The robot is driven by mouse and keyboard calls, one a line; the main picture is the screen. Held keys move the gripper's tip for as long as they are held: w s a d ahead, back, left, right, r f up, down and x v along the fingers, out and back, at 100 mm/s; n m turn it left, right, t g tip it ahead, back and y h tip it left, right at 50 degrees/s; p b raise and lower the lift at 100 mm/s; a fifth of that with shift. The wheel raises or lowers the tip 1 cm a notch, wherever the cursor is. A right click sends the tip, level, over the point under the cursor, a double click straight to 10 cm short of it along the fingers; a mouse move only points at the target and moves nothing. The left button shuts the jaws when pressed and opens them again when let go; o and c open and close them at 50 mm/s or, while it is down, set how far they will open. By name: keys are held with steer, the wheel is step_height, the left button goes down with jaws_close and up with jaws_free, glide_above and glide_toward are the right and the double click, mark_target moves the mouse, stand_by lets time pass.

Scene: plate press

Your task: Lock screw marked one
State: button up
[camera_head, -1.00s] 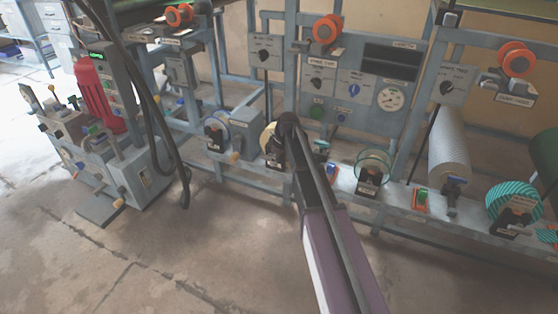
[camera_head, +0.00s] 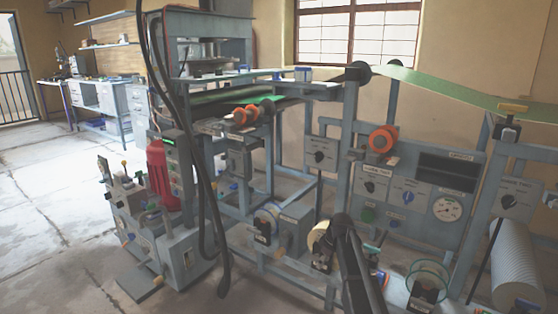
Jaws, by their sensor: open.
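I cannot pick out a screw marked one, because the small labels are too blurred to read. Orange round knobs show on the press frame: one orange knob (camera_head: 381,140) at the upper middle, above the dial panel, and a pair of orange knobs (camera_head: 246,114) further left below the green belt. My dark arm (camera_head: 352,262) rises from the bottom edge right of centre, in front of the lower rail. It hides part of the rail. I cannot make out any gripper fingers at its end.
A control panel (camera_head: 410,195) with dials and a gauge (camera_head: 447,209) is at right. A grey roller (camera_head: 516,265) is at far right. Clear floor (camera_head: 45,225) lies left.

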steer(key=s+r+m+g+h+p, duration=0.1)
steer(key=s+r+m+p, duration=0.15)
steer(key=s, duration=0.65)
steer(key=s+r+m+h+p, duration=0.1)
steer(key=s+m, duration=0.3)
steer(key=s, duration=0.5)
steer(key=s+r+m+g+p, duration=0.1)
steer(key=s+m, duration=0.3)
steer(key=s, duration=0.6)
step_height(320, 180, up, 38)
steer(key=w+p, duration=0.1)
steer(key=p, duration=3.7)
steer(key=shift+a+n, duration=0.1)
steer(key=shift+n, duration=0.15)
